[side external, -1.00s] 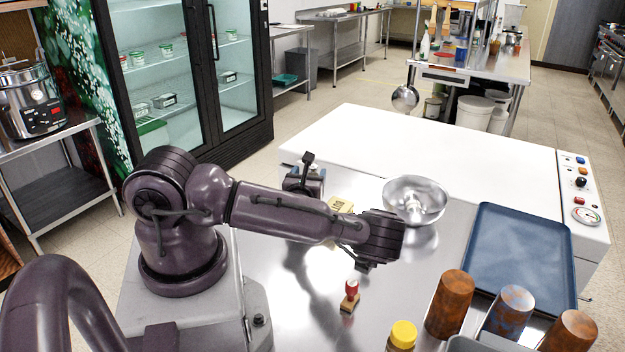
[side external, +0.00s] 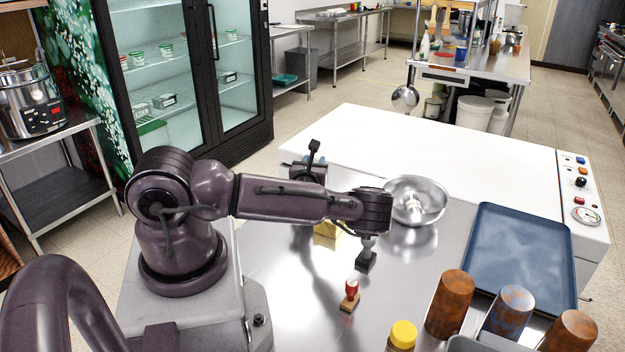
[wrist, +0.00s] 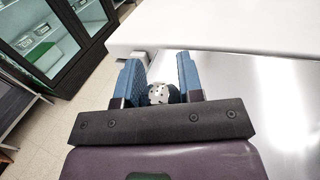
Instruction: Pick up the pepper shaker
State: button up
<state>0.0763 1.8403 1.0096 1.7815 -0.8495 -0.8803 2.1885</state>
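My gripper (wrist: 162,68) has its two blue fingers apart in the wrist view. Between them, near the palm, shows a pale round cap with small holes, which looks like the pepper shaker's top (wrist: 158,93). Its lower part is hidden by the palm. Dark patches beside the cap blur any gap, so I cannot tell whether the fingers touch it. In the side external view my gripper (side external: 304,166) is behind my arm, near the far left of the steel table. I cannot make out the shaker there.
A yellow block (side external: 327,230) is partly behind my arm. A grey-handled stamp (side external: 366,258) and a red-handled stamp (side external: 350,297) stand in front. A metal bowl (side external: 417,193), blue tray (side external: 520,255), rusty cups (side external: 451,303) and a yellow-capped bottle (side external: 402,335) lie rightward. A white unit (side external: 430,150) bounds the back.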

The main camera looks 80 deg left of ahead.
jog(key=shift+c, duration=1.2)
